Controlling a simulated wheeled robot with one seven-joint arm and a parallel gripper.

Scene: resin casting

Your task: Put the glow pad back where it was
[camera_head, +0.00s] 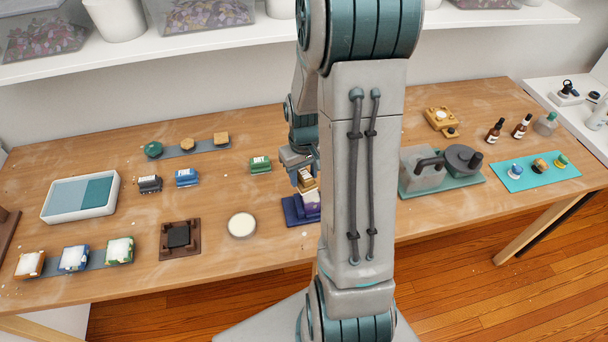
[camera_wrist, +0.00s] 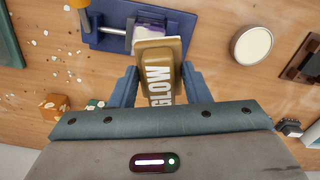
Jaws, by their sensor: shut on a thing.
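The glow pad, a mustard-gold block with a GLOW label, is held between the fingers of my gripper (camera_wrist: 158,88). It shows in the wrist view (camera_wrist: 158,60) and in the head view (camera_head: 307,180). It is over or against a purple and white piece (camera_head: 309,201) on a blue stand (camera_head: 292,213); I cannot tell whether they touch. The table holds a dark pad (camera_head: 150,184), a blue pad (camera_head: 186,178) and a green pad (camera_head: 260,165) in a rough row. Bare wood lies between the blue and green pads. My arm hides part of the table.
A pale round disc (camera_head: 241,226) and a brown square fixture (camera_head: 180,240) lie left of the blue stand. A white tray (camera_head: 57,214) is farther left. A grey machine (camera_head: 424,176), bottles (camera_head: 494,131) and a turquoise mat (camera_head: 515,183) are on the right.

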